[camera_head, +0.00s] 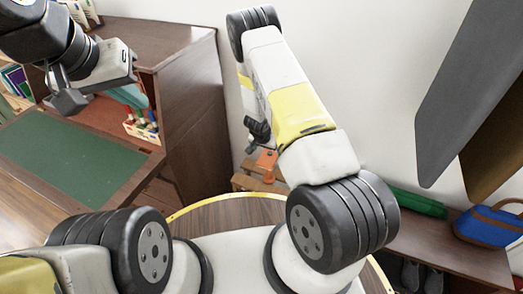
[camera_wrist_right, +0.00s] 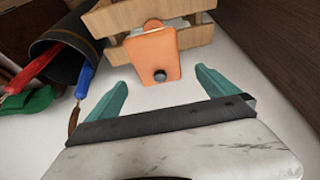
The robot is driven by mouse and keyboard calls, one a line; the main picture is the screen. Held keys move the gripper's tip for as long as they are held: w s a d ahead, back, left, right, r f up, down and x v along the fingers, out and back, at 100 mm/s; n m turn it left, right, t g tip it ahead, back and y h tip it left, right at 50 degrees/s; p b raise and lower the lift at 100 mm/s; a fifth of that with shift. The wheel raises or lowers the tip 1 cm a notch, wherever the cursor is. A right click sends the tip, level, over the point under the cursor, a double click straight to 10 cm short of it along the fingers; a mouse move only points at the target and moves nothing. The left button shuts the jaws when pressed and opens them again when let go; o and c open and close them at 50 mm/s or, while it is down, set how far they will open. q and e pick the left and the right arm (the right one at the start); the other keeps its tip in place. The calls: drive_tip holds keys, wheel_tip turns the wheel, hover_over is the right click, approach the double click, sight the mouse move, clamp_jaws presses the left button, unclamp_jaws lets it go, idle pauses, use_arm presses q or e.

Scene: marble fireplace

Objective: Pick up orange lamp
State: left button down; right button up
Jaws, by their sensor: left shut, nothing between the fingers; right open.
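The orange lamp (camera_wrist_right: 153,55) shows in the right wrist view as a tapered orange piece with a dark round knob. It stands against a light wooden slatted piece. My right gripper (camera_wrist_right: 162,84) is open and empty. Its teal fingers point toward the lamp, which lies just beyond and between the fingertips. In the head view a small part of the orange lamp (camera_head: 266,161) shows below my right forearm; the right fingers are hidden there. My left gripper (camera_head: 130,96) is at the upper left, shut and empty, in front of the wooden desk.
A dark cup (camera_wrist_right: 62,52) with red and blue tools lies left of the lamp. The wooden slatted piece (camera_wrist_right: 195,38) is directly behind it. A brown desk (camera_head: 190,90) with a green top panel (camera_head: 70,150) is at left. A blue bag (camera_head: 488,226) sits on a bench at right.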

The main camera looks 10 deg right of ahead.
sight(269, 156)
drive_tip(key=x, duration=0.7)
drive_tip(key=shift+s+f, duration=0.15)
drive_tip(key=shift+f, duration=0.35)
drive_tip(key=shift+r, duration=0.1)
clamp_jaws()
